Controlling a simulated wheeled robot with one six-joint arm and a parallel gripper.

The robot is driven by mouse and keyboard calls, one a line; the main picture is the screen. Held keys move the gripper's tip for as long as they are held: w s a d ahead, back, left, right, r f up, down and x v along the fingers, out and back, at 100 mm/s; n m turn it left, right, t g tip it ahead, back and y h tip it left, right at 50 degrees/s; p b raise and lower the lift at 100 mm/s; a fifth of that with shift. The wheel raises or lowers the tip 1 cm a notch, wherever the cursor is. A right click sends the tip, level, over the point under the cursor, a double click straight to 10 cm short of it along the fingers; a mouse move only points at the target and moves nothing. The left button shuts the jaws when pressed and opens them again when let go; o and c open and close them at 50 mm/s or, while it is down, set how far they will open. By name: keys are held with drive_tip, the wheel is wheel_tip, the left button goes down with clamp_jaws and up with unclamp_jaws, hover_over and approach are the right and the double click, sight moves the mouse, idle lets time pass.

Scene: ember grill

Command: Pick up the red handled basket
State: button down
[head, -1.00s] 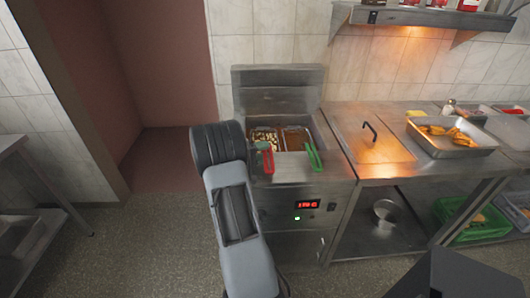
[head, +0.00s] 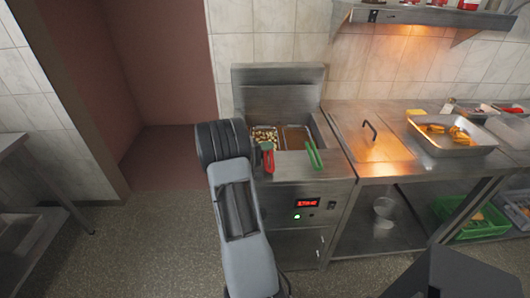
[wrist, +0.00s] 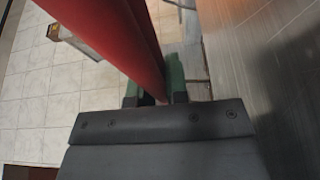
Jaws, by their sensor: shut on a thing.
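The red handled basket has a red handle (head: 268,158) and light brown pieces of food in its wire part (head: 264,134). It is at the left side of the fryer (head: 290,170), and its handle points toward me. In the wrist view the red handle (wrist: 118,40) runs large between the green finger pads. My gripper (wrist: 155,92) is shut on this handle. In the head view my arm hides much of the gripper. How far the basket clears the oil is hard to tell.
A second basket with a green handle (head: 314,155) is at the fryer's right side. To the right are a lidded counter section (head: 370,140) and a metal tray (head: 455,148) with food. A pot (head: 384,211) and a green crate (head: 470,216) stand below.

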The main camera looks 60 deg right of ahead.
drive_tip(key=shift+r, duration=0.15)
wheel_tip(320, 180, up, 10)
drive_tip(key=shift+b, duration=0.35)
idle(0.4)
wheel_tip(320, 180, up, 14)
drive_tip(key=p, duration=0.6)
drive_tip(key=shift+r+p, duration=0.15)
drive_tip(key=shift+p, duration=0.15)
